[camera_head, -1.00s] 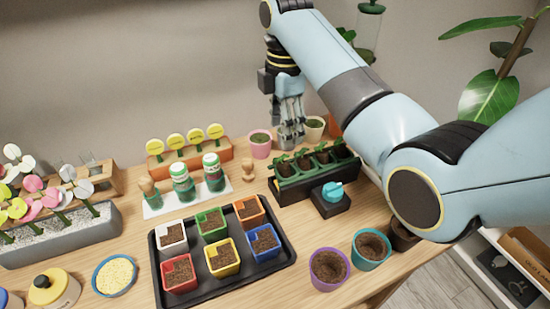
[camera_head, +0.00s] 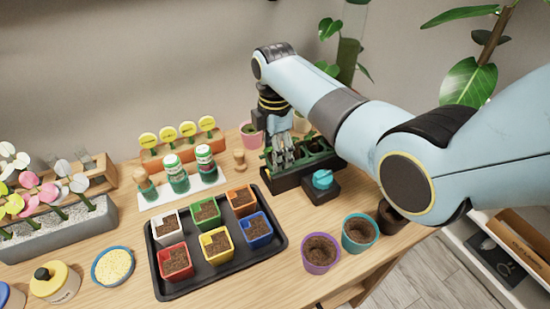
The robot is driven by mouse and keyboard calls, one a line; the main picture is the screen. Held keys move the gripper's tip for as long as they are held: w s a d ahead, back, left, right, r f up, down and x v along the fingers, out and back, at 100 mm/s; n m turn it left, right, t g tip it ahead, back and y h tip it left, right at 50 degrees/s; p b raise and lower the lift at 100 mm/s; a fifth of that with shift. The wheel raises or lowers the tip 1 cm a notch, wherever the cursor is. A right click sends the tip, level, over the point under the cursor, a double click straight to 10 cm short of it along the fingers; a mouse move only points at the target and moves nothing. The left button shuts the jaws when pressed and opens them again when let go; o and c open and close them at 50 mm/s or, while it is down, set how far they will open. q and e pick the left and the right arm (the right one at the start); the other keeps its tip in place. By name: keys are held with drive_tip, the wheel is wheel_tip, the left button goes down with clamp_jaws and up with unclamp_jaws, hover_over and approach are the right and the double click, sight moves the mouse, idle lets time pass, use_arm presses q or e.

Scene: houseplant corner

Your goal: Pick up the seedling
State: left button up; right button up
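The seedlings (camera_head: 318,145) stand in a dark tray (camera_head: 288,181) at the back right of the table. My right gripper (camera_head: 284,161) points down over the left part of this tray, with its fingertips among the cells. The fingers and my arm hide part of the seedlings. The fingers are small and overlap the green behind them, so I cannot tell whether they are open or touch a seedling. My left gripper is not in view.
A turquoise knob on a black block (camera_head: 322,181) stands in front of the tray. A black tray (camera_head: 163,288) with several coloured soil pots is front left of it. Purple (camera_head: 320,254) and teal (camera_head: 359,233) pots stand at the right edge. A wooden peg (camera_head: 239,160) is left.

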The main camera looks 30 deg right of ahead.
drive_tip(key=c, duration=0.8)
